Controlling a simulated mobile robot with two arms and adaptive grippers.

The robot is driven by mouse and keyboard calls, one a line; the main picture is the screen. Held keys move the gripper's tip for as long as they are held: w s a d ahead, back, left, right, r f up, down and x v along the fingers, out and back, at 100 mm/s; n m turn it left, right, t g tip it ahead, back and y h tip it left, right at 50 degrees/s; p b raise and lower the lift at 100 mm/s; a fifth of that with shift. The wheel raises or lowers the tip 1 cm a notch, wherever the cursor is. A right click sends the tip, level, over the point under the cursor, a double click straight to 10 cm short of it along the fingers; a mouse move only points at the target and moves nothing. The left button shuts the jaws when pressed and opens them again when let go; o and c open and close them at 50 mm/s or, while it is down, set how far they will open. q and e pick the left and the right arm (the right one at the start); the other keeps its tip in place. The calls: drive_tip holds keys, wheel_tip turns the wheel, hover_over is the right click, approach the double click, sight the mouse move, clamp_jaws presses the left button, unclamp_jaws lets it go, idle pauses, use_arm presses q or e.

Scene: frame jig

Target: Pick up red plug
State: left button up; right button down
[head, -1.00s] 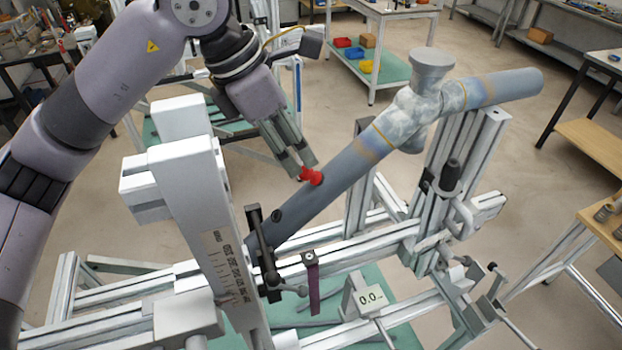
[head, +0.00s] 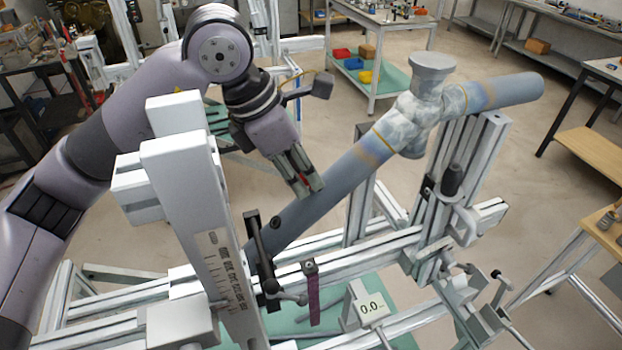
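The red plug (head: 304,183) shows only as a small red patch between the fingers of my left gripper (head: 308,188). The fingers cover most of it. The gripper points down at the upper side of the grey pipe (head: 345,173), with its tips at or very near the pipe's surface. The fingers straddle the plug, but I cannot tell whether they press on it or whether the plug sits in the pipe. My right gripper is out of view.
A white post with a scale (head: 195,205) stands left of the pipe. A black clamp lever (head: 262,250) is by the pipe's lower end. A cart (head: 385,65) stands behind on open floor.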

use_arm(q)
drive_tip(key=c, duration=0.4)
drive_tip(key=shift+r, duration=0.1)
